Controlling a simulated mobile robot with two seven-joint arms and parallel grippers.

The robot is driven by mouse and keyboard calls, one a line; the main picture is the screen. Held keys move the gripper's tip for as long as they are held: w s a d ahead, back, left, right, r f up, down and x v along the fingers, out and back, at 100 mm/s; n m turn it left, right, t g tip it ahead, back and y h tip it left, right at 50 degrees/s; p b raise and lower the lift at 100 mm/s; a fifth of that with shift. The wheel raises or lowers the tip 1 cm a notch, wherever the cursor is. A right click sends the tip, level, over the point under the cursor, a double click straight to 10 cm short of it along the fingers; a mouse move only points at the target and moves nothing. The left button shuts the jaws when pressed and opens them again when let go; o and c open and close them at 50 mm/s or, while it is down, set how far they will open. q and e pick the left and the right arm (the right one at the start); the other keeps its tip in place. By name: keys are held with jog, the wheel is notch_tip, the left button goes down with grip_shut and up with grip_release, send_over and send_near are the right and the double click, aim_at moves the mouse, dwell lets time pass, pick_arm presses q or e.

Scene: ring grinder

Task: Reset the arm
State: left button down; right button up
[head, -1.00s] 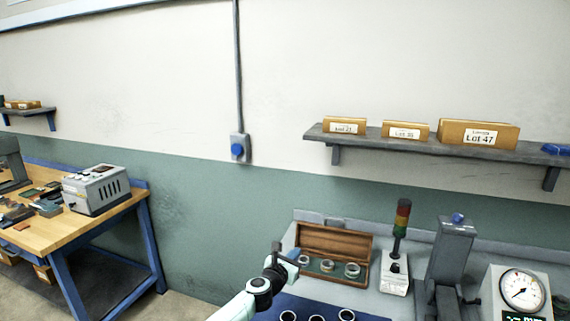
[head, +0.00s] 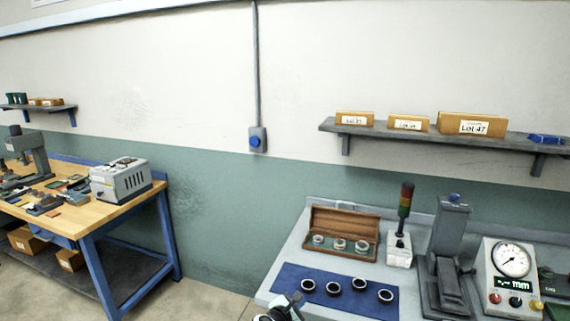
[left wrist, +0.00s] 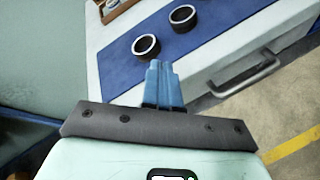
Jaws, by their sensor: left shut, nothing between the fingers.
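My left gripper (head: 294,301) shows at the bottom edge of the head view, at the front left of the grey bench. In the left wrist view its blue fingers (left wrist: 162,82) are together with nothing between them. They are seen against the front edge of the bench, near the blue mat (left wrist: 210,50). Several dark rings (head: 333,288) stand in a row on the blue mat (head: 320,274), apart from the gripper. Two of these rings (left wrist: 146,47) show ahead of the fingers in the wrist view. My right gripper is not in view.
An open wooden case (head: 342,217) with 3 rings sits behind the mat. A signal tower (head: 403,215), a grey press-like fixture (head: 447,240) and a dial gauge box (head: 512,262) stand to the right. A wooden workbench (head: 90,215) is at left, with open floor between.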

pick_arm(q)
jog(key=s+a+f+m+g+y, duration=0.1)
jog(key=s+a+f+m+g, duration=0.2)
jog(key=s+f, duration=0.45)
jog(key=s+a+f+m+g, duration=0.1)
jog(key=s+a+f+m, duration=0.1)
jog(key=s+f+m, duration=0.4)
jog(key=s+a+f+m+g+y, duration=0.1)
jog(key=s+a+f+m+g, duration=0.15)
jog(key=s+f, duration=0.6)
jog(key=s+a+f+m+g, duration=0.1)
jog(key=s+a+f+m, duration=0.1)
jog(key=s, duration=0.7)
jog(key=s+a+f+m+g+y, duration=0.1)
jog(key=s+a+f+m+g, duration=0.1)
jog(key=s, duration=0.8)
jog(key=s+a+f+m+g, duration=0.2)
jog(key=s+a, duration=0.3)
jog(key=s, duration=0.4)
jog(key=shift+s+a+f+m, duration=0.15)
jog(key=shift+s+f+m, duration=0.05)
jog(key=shift+m, duration=0.45)
jog(key=shift+w, duration=0.1)
